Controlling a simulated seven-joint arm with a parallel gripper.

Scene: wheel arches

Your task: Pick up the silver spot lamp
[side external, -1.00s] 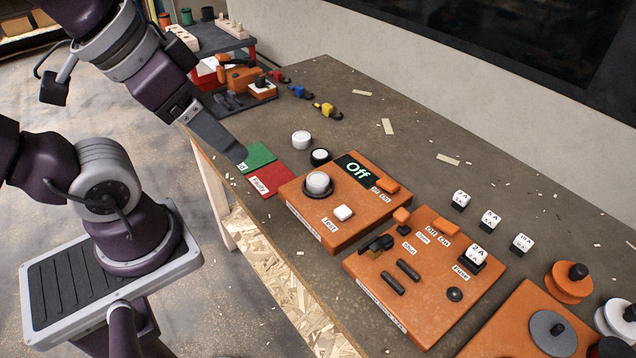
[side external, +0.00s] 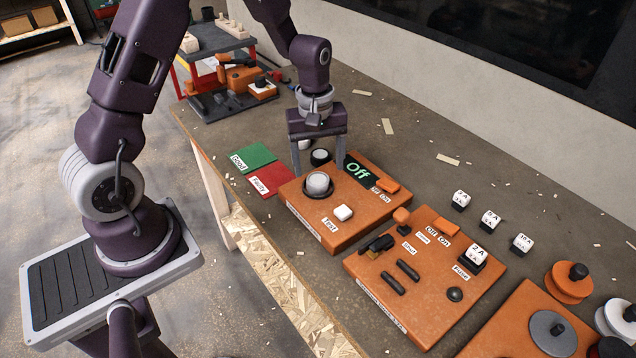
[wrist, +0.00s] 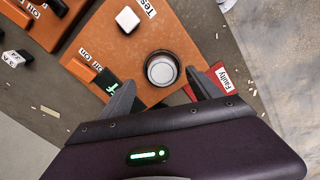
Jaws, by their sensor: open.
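My gripper (side external: 318,166) is open and empty, pointing down over the back of the orange test board (side external: 338,238). A pale silver-white round lamp (side external: 317,182) sits in a dark round socket on that board. In the wrist view the lamp (wrist: 162,69) lies just ahead of the gap between my fingertips (wrist: 161,82). A black-rimmed round lamp (side external: 320,156) shows between my fingers in the side view, standing on the table behind the board. A pale round lamp (side external: 304,144) is mostly hidden behind my left finger. I cannot tell for certain which is the silver spot lamp.
A green mat (side external: 254,158) and a red "Faulty" mat (side external: 270,181) lie left of the board. A lit "Off" display (side external: 357,171) is close to my right finger. The orange fuse board (side external: 425,275) stands to the right.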

